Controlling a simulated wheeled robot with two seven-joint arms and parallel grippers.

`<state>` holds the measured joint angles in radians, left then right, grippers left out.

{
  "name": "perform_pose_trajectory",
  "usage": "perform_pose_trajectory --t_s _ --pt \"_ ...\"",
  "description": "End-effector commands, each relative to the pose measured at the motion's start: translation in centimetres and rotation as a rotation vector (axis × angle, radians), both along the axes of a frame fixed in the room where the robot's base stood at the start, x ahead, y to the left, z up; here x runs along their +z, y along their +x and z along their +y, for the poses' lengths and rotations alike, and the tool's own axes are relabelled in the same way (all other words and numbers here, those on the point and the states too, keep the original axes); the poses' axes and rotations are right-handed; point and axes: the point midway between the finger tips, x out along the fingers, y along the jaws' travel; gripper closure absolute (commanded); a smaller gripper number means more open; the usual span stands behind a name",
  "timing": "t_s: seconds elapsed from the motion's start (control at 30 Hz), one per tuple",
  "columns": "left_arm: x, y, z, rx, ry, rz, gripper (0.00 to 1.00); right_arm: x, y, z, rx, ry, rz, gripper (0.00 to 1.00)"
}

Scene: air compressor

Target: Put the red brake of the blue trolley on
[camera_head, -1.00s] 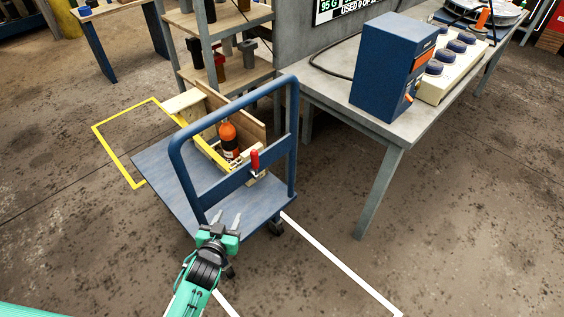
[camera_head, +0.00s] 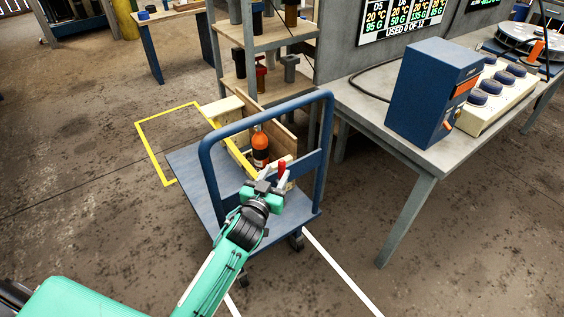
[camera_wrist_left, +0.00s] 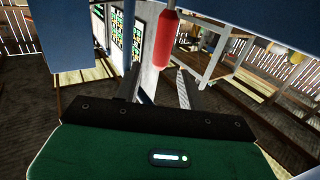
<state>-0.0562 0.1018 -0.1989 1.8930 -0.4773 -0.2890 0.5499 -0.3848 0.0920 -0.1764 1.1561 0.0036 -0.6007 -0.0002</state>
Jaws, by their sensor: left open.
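The blue trolley (camera_head: 205,190) stands on the floor with its tall blue handle frame on the near side. The red brake (camera_head: 281,168) is a small upright lever at the frame's crossbar. It hangs into the upper middle of the left wrist view (camera_wrist_left: 167,42) as a red grip. My left gripper (camera_head: 272,178) is open at the crossbar, just left of and close to the brake. In the wrist view, its two fingers (camera_wrist_left: 156,75) point ahead with the red grip above and between them. I cannot tell whether they touch it. My right gripper is not in view.
An orange bottle (camera_head: 260,148) and a wooden crate (camera_head: 276,128) sit on the trolley. A grey workbench (camera_head: 408,160) with a blue box (camera_head: 428,90) stands to the right. A shelf (camera_head: 262,40) is behind. Floor at left and front right is clear.

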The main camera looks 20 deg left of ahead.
Motion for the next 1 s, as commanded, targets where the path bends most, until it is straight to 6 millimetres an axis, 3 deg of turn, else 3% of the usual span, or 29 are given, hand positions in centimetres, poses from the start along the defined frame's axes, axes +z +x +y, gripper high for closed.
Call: perform_pose_trajectory --t_s 0.3,0.77,0.97,1.0 --pt "0.0 4.4 -0.3 0.000 0.002 -0.001 0.59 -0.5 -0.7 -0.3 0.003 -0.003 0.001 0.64" --pt "0.0 5.4 -0.4 0.000 0.000 0.000 0.59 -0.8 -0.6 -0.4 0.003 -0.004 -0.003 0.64" --pt "0.0 5.3 -0.4 0.000 0.000 0.000 0.99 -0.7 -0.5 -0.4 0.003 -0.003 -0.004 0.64" --pt "0.0 5.3 -0.4 0.000 0.000 0.000 1.00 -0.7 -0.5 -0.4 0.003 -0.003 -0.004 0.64"
